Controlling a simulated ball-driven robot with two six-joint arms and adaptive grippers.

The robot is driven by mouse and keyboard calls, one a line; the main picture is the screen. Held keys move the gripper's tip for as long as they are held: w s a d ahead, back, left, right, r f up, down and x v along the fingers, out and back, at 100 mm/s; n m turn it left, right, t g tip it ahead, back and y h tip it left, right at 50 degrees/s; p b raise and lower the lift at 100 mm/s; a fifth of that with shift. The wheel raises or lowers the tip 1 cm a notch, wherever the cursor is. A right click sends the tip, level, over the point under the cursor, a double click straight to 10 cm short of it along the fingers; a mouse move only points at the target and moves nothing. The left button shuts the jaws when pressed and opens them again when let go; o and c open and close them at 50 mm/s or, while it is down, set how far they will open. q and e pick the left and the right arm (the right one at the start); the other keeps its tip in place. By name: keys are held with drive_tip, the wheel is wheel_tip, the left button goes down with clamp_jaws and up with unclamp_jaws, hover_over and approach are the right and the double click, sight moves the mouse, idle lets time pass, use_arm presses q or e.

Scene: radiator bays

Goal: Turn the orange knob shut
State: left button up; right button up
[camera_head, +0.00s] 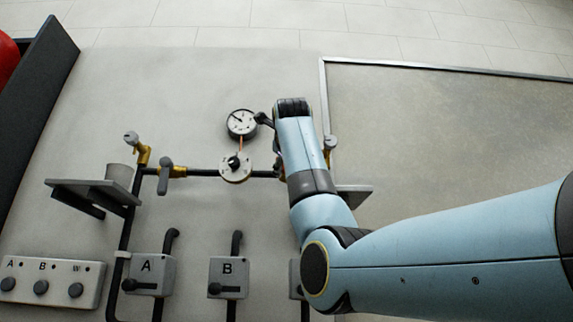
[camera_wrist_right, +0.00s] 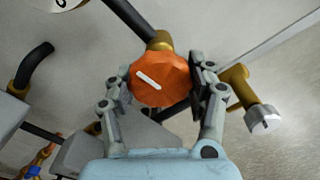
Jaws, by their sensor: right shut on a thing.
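The orange knob (camera_wrist_right: 160,82) shows in the right wrist view, faceted, with a white mark slanting down to the right on its face. It sits on a brass fitting on the dark pipe. My right gripper (camera_wrist_right: 162,84) has one finger on each side of the knob and is shut on it. In the head view my right arm covers the knob, and the right gripper (camera_head: 285,165) is mostly hidden behind its own wrist. My left gripper is in neither view.
A round gauge (camera_head: 241,123) and a pale dial (camera_head: 235,166) sit left of my right arm. A brass valve with a grey cap (camera_wrist_right: 262,118) is close right of the gripper. Boxes A (camera_head: 151,274) and B (camera_head: 228,277) and a shelf (camera_head: 95,193) stand lower left.

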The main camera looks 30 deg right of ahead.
drive_tip(key=shift+f+m, duration=0.15)
drive_tip(key=shift+m, duration=0.45)
drive_tip(key=o, duration=1.2)
drive_tip(key=v, duration=1.2)
